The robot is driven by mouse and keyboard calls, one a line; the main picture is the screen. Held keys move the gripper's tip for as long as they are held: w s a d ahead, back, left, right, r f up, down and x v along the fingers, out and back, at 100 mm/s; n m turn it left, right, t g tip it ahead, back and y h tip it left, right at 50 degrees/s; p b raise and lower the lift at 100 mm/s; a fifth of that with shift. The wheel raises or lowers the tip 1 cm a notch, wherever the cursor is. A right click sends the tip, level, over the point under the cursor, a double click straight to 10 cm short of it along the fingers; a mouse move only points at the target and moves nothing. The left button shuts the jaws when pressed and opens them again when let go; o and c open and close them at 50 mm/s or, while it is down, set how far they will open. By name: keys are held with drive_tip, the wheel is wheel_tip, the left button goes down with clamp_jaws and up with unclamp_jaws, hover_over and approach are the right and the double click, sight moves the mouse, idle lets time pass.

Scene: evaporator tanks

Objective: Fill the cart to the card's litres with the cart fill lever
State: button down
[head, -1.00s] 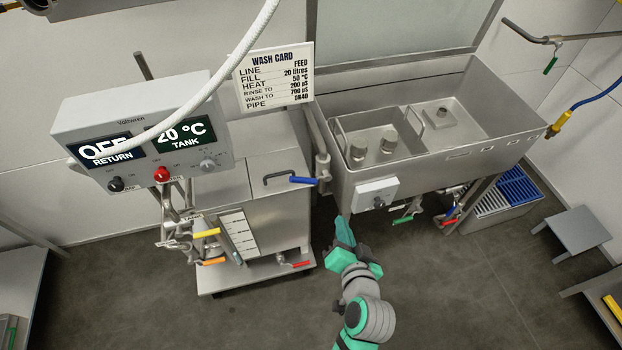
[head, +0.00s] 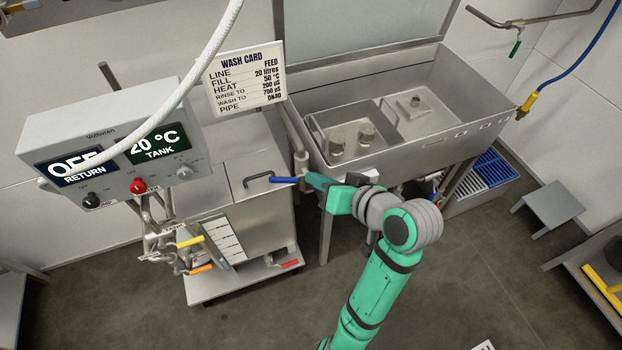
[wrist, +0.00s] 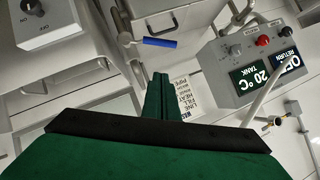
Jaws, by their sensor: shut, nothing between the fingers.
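A lever with a blue handle (head: 283,180) sticks out from a pipe at the left end of the sink, over the cart; I take it for the cart fill lever. The steel cart (head: 262,225) stands on the floor with a level scale (head: 226,238) on its front; the level is too small to read.
A control box (head: 115,145) shows OFF and 20 °C at left, with a white hose in front. Yellow (head: 190,241), orange (head: 201,269) and red (head: 289,263) handles sit low around the cart. The sink (head: 400,115) stands behind my arm.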

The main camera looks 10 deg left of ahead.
hover_over(290, 179)
drive_tip(key=s+d, duration=0.2)
drive_tip(key=d, duration=0.1)
wheel_tip(290, 179, down, 4)
drive_tip(key=f, duration=0.1)
drive_tip(key=a, duration=0.1)
drive_tip(key=f, duration=0.1)
drive_tip(key=shift+s+a+f, duration=0.15)
drive_tip(key=shift+a+f, duration=0.1)
drive_tip(key=shift+f, duration=0.1)
drive_tip(key=shift+a+f, duration=0.25)
drive_tip(key=shift+f, duration=0.15)
